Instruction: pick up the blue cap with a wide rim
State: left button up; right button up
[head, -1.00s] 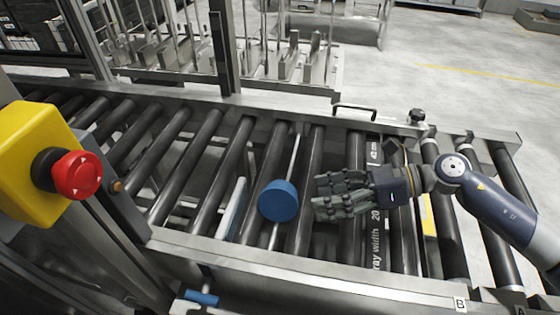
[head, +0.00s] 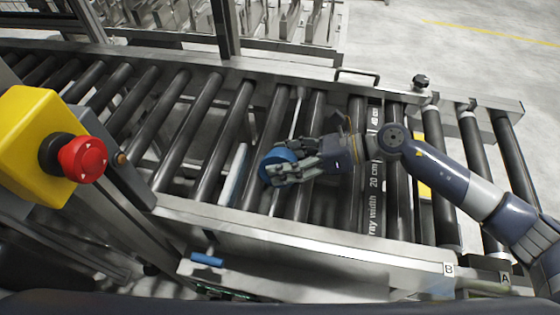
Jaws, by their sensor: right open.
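The blue cap (head: 277,156) rests on the roller conveyor, left of centre in the head view. It is a round blue disc, and its right and lower parts are hidden behind my right gripper. My right gripper (head: 275,172) comes in from the right with its fingers pointing left. The fingers are open and lie at the cap's near right side, overlapping it in the picture. I cannot tell whether they touch it. My left gripper is out of the frame.
Black rollers (head: 180,131) run between metal side rails (head: 290,238). A pale upright plate (head: 234,174) stands left of the cap. A yellow box with a red button (head: 82,159) is at the left. A metal handle (head: 357,76) sits on the far rail.

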jog(key=shift+w+a+f, duration=0.1)
jog(key=shift+a+f, duration=0.05)
jog(key=shift+a, duration=0.35)
jog(key=shift+d, duration=0.1)
jog(key=shift+c, duration=0.2)
jog(key=c, duration=1.3)
